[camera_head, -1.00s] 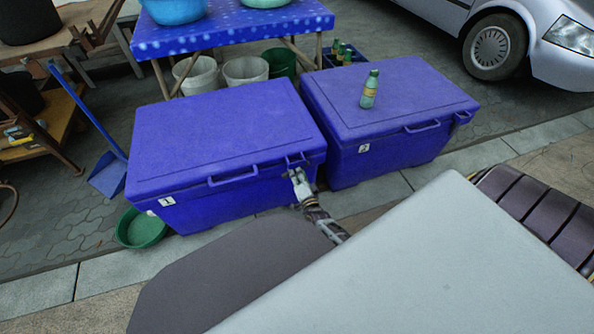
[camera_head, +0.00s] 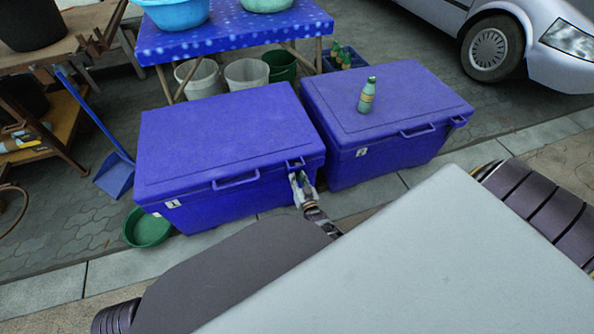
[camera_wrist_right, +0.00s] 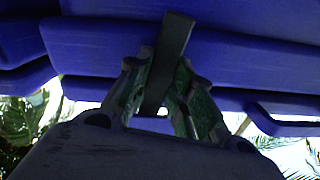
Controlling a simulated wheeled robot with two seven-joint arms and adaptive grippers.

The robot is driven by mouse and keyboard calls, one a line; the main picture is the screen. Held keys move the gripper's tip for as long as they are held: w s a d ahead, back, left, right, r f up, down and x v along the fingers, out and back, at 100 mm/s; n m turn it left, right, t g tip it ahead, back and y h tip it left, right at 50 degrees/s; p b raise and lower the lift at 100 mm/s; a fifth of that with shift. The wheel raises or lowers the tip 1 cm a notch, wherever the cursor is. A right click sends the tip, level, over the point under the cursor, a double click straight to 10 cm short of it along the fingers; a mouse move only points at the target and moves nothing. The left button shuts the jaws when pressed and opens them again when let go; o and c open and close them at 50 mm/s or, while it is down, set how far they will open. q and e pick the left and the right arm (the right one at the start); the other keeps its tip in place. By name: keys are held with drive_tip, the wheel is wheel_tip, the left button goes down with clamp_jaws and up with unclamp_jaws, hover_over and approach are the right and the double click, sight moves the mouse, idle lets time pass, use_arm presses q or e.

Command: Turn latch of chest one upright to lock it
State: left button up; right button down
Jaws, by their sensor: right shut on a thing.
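Chest one (camera_head: 235,150) is the blue chest on the left with the "1" label; its lid is down. Its latch (camera_head: 295,162) is on the front near the right corner. My right gripper (camera_head: 300,181) is at the front face, just below the lid rim. In the right wrist view the latch (camera_wrist_right: 171,50) is a dark narrow bar between the two fingers (camera_wrist_right: 160,85), which are shut on it. The bar stands against the blue chest. The fingers partly cover the latch, so its exact angle in the head view is hard to tell. My left gripper is not in view.
Chest two (camera_head: 385,120) stands close on the right with a green bottle (camera_head: 367,95) on its lid. A green basin (camera_head: 147,229) and blue dustpan (camera_head: 115,176) are at the left. A blue table (camera_head: 235,30) stands behind, a car (camera_head: 520,40) at the back right.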

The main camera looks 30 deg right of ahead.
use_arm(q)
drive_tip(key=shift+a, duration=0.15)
use_arm(e)
drive_tip(key=shift+n, duration=1.2)
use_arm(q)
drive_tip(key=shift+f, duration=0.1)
use_arm(e)
drive_tip(key=c, duration=1.2)
unclamp_jaws()
drive_tip(key=shift+c, duration=0.2)
drive_tip(key=shift+s, duration=0.1)
drive_tip(key=v, duration=1.1)
drive_tip(key=shift+s, duration=0.4)
drive_tip(key=shift+w+a, duration=0.1)
